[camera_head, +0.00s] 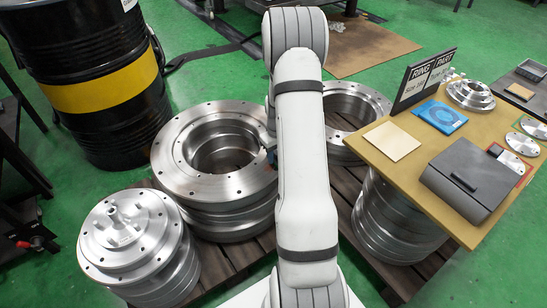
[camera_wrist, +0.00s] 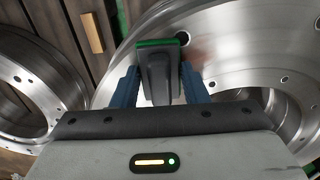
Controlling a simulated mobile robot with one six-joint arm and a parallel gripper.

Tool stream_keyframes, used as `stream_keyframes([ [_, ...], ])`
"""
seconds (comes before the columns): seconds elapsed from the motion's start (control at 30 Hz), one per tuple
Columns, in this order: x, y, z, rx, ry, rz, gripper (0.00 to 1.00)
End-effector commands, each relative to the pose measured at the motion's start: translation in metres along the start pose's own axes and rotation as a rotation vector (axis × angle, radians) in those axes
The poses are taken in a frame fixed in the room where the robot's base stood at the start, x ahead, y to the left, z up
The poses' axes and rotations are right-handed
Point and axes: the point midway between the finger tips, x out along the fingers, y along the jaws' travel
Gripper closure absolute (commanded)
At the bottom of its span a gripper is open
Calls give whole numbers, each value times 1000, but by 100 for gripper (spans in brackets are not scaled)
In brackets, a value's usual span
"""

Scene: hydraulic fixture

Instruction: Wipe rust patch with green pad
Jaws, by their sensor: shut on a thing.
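My gripper (camera_wrist: 159,72) is shut on the dark grey handle of the green pad (camera_wrist: 160,42) in the wrist view. Its blue fingers stand on both sides of the handle. The pad's green edge faces the top face of a large steel ring (camera_wrist: 245,38); I cannot tell whether it touches. A faint brownish rust patch (camera_wrist: 201,53) shows on the ring just right of the pad, and part of it may be hidden. In the head view, the large steel ring (camera_head: 178,172) stands left of my arm, which mostly hides the gripper and the pad.
A second ring (camera_head: 375,101) stands behind on the right. A flanged steel part (camera_head: 125,235) stands front left, near a black and yellow drum (camera_head: 95,90). A tan table (camera_head: 425,205) with a grey box (camera_head: 468,178) and a sign (camera_head: 424,80) is at the right.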

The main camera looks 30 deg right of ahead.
Motion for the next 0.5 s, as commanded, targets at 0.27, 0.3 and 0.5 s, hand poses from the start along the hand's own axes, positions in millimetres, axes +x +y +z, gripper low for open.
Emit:
stream_keyframes([
  [0.27,-1,4,-1,-1,-1,0,85],
  [0.3,-1,2,-1,-1,-1,-1,85],
  [0.5,0,-12,4,-2,-1,0,85],
])
